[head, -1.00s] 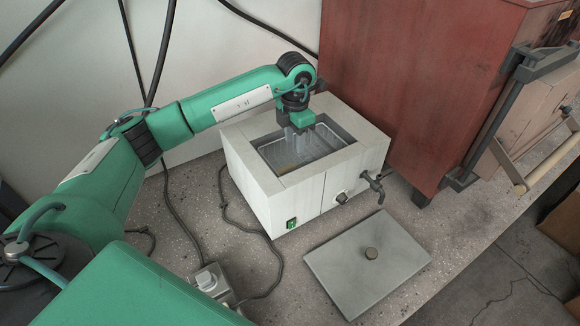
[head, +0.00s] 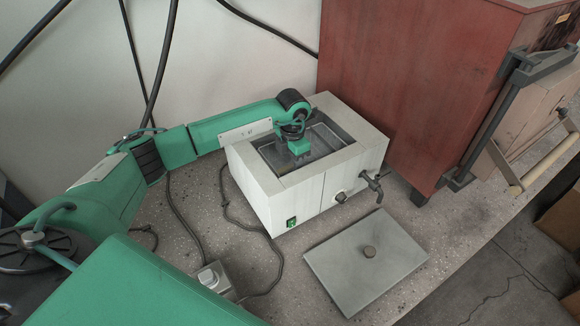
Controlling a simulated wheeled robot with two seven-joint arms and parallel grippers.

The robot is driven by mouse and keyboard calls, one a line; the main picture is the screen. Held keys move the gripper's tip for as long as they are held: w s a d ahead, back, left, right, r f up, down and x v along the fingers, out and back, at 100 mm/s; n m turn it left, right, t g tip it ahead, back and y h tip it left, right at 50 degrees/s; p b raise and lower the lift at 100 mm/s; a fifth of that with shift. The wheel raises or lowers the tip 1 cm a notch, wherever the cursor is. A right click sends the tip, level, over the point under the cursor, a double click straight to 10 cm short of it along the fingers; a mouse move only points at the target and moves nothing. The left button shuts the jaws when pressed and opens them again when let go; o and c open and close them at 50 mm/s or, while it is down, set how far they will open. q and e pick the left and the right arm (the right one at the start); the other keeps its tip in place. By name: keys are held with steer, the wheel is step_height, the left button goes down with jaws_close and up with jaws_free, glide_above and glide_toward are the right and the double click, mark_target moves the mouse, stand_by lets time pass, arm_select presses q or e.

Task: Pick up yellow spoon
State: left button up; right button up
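My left gripper (head: 301,150) is lowered into the opening of a white box-shaped bath (head: 290,198) on the bench. Its fingers are hidden or too small to make out, so I cannot tell whether they are open or shut. No yellow spoon shows clearly; the gripper and wrist cover part of the bath's inside. My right gripper is not in view.
A grey lid (head: 367,264) with a round knob lies flat on the bench in front of the bath. A red cabinet (head: 400,90) stands behind and right. The bath has a tap (head: 374,182) on its front. A cable and small grey box (head: 215,278) lie left.

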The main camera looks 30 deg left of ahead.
arm_select(q)
jaws_close()
steer(key=shift+r, duration=0.1)
